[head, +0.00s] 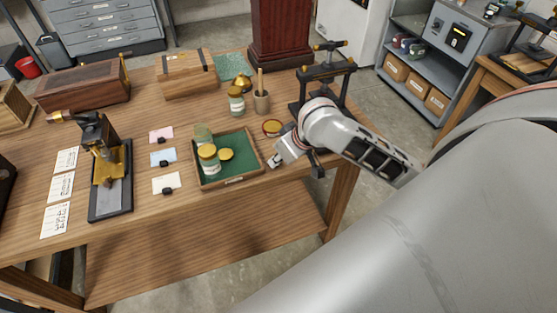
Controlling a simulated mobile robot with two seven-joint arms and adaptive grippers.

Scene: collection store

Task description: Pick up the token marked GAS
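I cannot make out any token marked GAS; no such lettering is readable at this size. A wooden tray with a green lining (236,180) sits near the front of the table. It holds a jar with a yellow lid (208,158), a flat yellow disc (227,154) and a greenish glass jar (203,134). My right gripper (277,161) is low over the table, just right of the tray's right wall. Its fingers are small and partly hidden by its own body, so I cannot tell whether they are open or shut. My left gripper is not in view.
A round red-and-yellow tin (272,127) lies close behind my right gripper. A lidded jar (236,101), a mortar with pestle (261,101) and a black press (325,80) stand farther back. A brass-and-black instrument (108,170) and small cards (166,183) are left of the tray.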

